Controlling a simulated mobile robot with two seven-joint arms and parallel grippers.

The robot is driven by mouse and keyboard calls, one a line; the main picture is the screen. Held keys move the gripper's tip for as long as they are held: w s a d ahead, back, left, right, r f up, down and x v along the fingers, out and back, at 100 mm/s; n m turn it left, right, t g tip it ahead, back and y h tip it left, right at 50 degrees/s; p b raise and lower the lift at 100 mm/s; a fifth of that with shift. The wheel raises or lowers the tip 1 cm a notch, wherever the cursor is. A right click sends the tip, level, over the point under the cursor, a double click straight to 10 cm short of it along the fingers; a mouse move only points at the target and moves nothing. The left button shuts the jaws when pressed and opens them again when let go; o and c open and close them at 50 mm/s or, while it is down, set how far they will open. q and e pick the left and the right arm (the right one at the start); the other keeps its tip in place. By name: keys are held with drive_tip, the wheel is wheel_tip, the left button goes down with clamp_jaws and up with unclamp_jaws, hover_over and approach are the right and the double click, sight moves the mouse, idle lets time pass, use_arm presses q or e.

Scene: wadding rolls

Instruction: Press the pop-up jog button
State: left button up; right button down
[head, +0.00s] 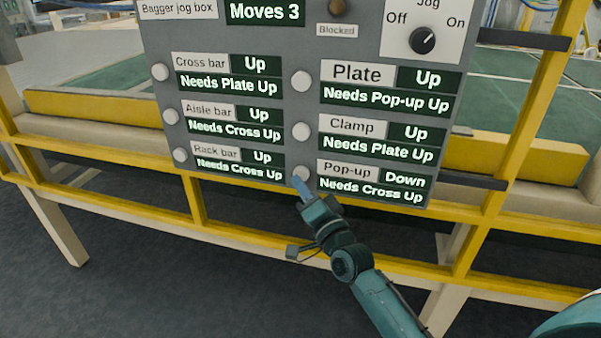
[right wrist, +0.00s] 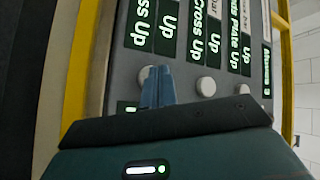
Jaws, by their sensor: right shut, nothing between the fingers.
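The grey jog box panel (head: 300,120) faces me. Its pop-up button (head: 301,173) is a round pale knob at the bottom of the right column, left of the Pop-up label (head: 346,171). That row reads Down and Needs Cross Up. My right gripper (head: 300,186) is shut and empty, its blue fingertips just below and at the button. In the right wrist view the fingertips (right wrist: 158,82) partly cover the pop-up button (right wrist: 146,75). I cannot tell whether they touch it. My left gripper is not in view.
The clamp button (head: 301,131) and plate button (head: 302,81) sit above in the same column. The left column has the rack bar button (head: 181,155) and others. A Jog knob (head: 422,40) is at top right; the display (head: 264,12) reads Moves 3. Yellow rails (head: 110,187) run behind.

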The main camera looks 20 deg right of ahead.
drive_tip(key=shift+s+a, duration=0.15)
drive_tip(key=shift+s, duration=0.1)
drive_tip(key=s+a+p, duration=0.1)
drive_tip(key=s, duration=0.1)
drive_tip(key=s+a+p, duration=0.1)
drive_tip(key=s, duration=0.1)
drive_tip(key=shift+a+p, duration=0.3)
drive_tip(key=shift+a, duration=0.1)
idle(0.5)
